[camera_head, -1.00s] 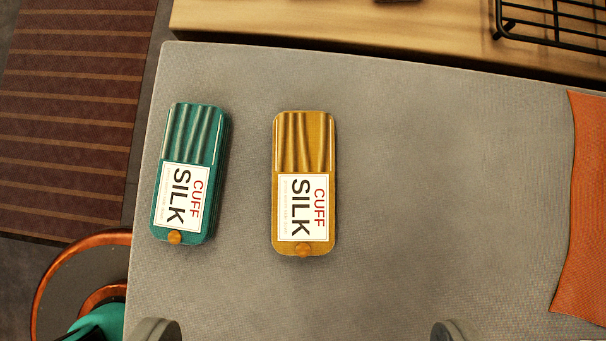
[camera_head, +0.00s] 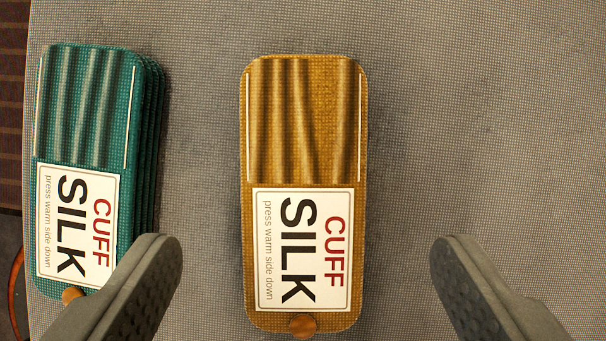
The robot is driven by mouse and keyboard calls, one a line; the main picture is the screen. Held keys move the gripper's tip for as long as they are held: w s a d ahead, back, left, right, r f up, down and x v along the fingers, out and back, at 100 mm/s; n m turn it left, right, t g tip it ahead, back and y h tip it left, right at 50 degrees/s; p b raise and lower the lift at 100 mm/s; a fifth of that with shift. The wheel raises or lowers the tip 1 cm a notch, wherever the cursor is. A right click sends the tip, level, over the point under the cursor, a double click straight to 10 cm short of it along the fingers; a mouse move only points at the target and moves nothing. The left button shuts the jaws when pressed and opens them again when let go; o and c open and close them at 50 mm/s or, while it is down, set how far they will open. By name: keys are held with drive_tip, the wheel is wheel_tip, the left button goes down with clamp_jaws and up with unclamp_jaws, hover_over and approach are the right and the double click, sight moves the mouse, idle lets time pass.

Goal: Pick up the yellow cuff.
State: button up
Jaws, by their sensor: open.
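The yellow cuff (camera_head: 305,125) lies flat on the grey table, long side running up the picture. It has ribbed folds at its top, a white label reading "SILK CUFF" and an orange-brown button at its lower end. My gripper (camera_head: 303,250) is open, with one dark ridged finger to the left of the cuff and one to the right. Neither finger appears to touch the yellow cuff, and there is nothing between them but the cuff below. How high the fingertips are above the table I cannot tell.
A teal cuff (camera_head: 85,110) of the same shape, seemingly a stack of several, lies left of the yellow one. My left finger overlaps its lower right corner in the picture. The grey table (camera_head: 480,130) is bare to the right. The table's edge is at the far left.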

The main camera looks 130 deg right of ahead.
sight(304, 207)
drive_tip(key=x, duration=0.4)
drive_tip(key=shift+s+f, duration=0.1)
drive_tip(key=shift+f, duration=0.1)
drive_tip(key=c, duration=1.1)
drive_tip(key=shift+o, duration=0.2)
drive_tip(key=shift+r, duration=0.15)
wheel_tip(304, 207, up, 10)
